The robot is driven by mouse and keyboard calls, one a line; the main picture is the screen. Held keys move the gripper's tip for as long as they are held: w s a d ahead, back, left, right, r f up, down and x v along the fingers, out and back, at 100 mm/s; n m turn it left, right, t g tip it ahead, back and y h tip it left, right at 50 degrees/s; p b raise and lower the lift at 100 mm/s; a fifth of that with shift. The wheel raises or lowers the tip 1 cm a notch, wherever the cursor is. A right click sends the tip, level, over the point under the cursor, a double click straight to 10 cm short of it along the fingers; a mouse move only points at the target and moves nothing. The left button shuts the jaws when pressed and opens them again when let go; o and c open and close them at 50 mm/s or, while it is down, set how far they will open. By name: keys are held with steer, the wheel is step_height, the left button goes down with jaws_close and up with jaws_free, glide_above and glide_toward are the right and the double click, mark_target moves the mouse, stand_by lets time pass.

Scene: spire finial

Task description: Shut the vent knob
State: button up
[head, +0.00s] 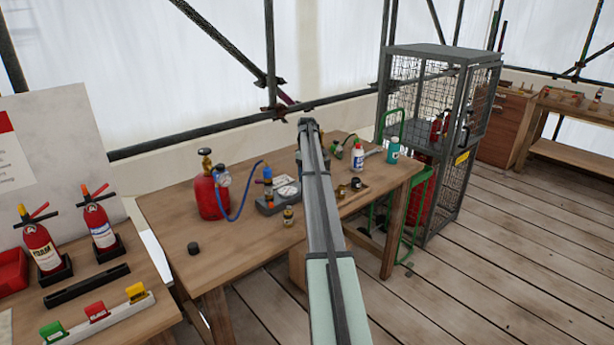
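A grey gauge unit (279,198) with a round dial sits on the wooden workbench (160,222), joined by a blue hose (240,195) to a red gas cylinder (208,194). A small blue and orange fitting (268,178) stands up at the unit's left side. I cannot tell which part is the vent knob; it is too small to make out or hidden by my arm. My arm reaches up the middle of the head view, in front of the bench. My gripper (308,124) is at its far end, seen from behind, its fingers not distinguishable. I see nothing held.
A small brass-coloured jar (288,216) and a black cap (193,248) are on the bench. A white bottle (357,157) and a teal bottle (393,150) stand at the back right. A mesh cage (425,95) is beyond. Fire extinguishers (98,222) stand on the left table.

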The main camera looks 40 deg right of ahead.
steer(key=shift+f, duration=0.45)
steer(key=shift+c, duration=0.4)
steer(key=c, duration=1)
steer(key=shift+o, duration=0.2)
steer(key=shift+m, duration=0.4)
steer(key=m, duration=0.5)
steer(key=shift+m, duration=0.3)
steer(key=m, duration=0.5)
steer(key=shift+m, duration=0.4)
